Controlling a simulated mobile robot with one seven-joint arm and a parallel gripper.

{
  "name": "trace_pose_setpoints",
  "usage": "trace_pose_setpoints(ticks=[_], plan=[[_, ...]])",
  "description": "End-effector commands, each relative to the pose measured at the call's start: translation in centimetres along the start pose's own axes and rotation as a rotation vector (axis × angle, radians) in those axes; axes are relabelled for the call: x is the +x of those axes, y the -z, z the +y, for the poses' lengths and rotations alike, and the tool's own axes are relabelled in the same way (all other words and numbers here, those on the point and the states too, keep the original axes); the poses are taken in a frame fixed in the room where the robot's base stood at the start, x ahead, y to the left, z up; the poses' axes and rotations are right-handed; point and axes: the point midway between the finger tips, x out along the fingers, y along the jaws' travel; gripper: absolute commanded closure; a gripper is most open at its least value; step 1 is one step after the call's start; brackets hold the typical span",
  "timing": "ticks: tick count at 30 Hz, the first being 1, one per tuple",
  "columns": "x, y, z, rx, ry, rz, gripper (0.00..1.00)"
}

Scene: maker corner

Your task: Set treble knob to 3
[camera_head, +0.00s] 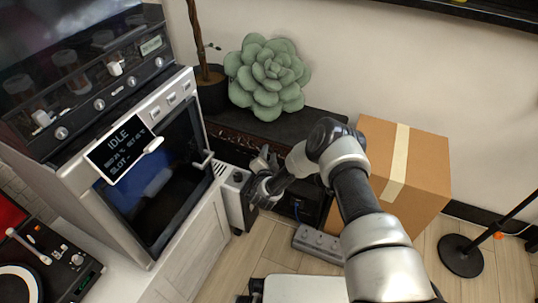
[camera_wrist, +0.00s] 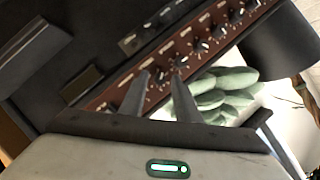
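A dark amplifier (camera_head: 318,121) stands against the wall in the head view, partly hidden by my arm. In the wrist view, its reddish-brown control strip (camera_wrist: 125,84) runs diagonally and bears a row of small dark knobs, among them one knob (camera_wrist: 182,61) just beyond the fingers. The labels are too small to read, so I cannot tell which knob is treble or where it points. My gripper (camera_wrist: 162,76) is close to the strip, its two fingers apart with a knob (camera_wrist: 160,77) showing between the tips. I cannot see contact. In the head view, my gripper (camera_head: 263,172) is in front of the amplifier.
A green succulent (camera_head: 267,77) sits on the amplifier. A cardboard box (camera_head: 425,168) stands to the right, a grey power strip (camera_head: 317,242) lies on the floor, and a machine with an IDLE screen (camera_head: 120,150) stands at left. A black stand base (camera_head: 460,256) is at far right.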

Motion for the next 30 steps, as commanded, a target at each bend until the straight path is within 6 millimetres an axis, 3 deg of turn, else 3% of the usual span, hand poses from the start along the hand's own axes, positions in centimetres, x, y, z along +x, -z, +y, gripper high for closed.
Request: trace_pose_setpoints(ticks=[1,5,17,30], plan=[[-0.01,-0.01,0.0,0.0,0.0,0.0,0.8],[-0.02,-0.01,0.0,0.0,0.0,0.0,1.0],[-0.05,-0.05,0.16,0.053,0.024,0.002,1.0],[-0.03,-0.24,0.65,0.367,0.164,0.011,1.0]])
